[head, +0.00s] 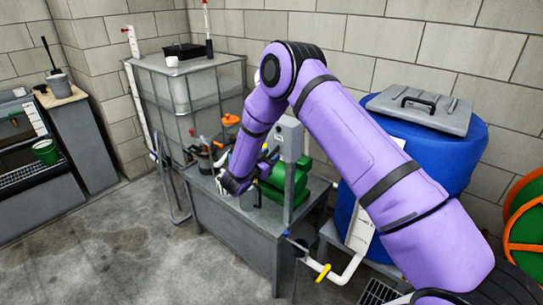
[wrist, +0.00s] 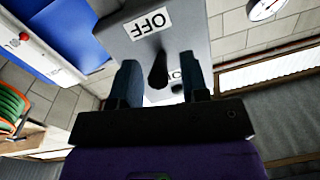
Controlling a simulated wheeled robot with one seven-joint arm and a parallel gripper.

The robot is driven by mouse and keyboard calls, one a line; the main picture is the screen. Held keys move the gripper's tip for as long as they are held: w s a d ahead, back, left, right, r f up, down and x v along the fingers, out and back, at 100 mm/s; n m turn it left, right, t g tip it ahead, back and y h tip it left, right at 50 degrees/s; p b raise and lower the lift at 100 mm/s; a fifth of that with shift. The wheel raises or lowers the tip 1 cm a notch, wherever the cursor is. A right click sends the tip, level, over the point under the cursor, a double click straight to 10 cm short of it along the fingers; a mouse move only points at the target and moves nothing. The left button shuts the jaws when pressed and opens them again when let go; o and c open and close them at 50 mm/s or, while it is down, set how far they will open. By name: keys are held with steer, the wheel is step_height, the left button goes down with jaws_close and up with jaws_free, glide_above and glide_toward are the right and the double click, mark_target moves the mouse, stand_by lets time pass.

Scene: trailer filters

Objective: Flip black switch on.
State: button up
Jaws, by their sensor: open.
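A grey switch box (wrist: 195,30) fills the upper middle of the wrist view. It bears a white OFF label (wrist: 150,22), upside down in the picture, and a second label partly hidden lower down. The black switch (wrist: 158,70) sticks out of the box below the OFF label. My gripper (wrist: 159,62) is open, with one dark finger on each side of the switch; I cannot tell whether either touches it.
The metal bench (head: 238,225) carries a green pump (head: 290,182) and small items. A caged tank (head: 195,95) stands behind it. A blue barrel (head: 462,150) and white pipe (head: 345,270) are at right. Concrete floor (head: 110,250) is clear at front left.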

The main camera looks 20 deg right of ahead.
mark_target(272, 153)
steer(key=shift+w+d, duration=0.4)
steer(key=shift+d, duration=0.15)
jaws_close()
steer(key=shift+r, duration=0.1)
steer(key=g+y, duration=0.1)
steer(key=r+g+y, duration=0.1)
steer(key=y, duration=0.1)
steer(key=shift+r, duration=0.25)
steer(key=shift+r+g+y, duration=0.3)
steer(key=shift+g+y, duration=0.4)
steer(key=shift+y, duration=0.15)
steer(key=shift+r+g+y, duration=0.3)
steer(key=shift+g+y, duration=0.4)
steer(key=shift+y, duration=0.15)
jaws_free()
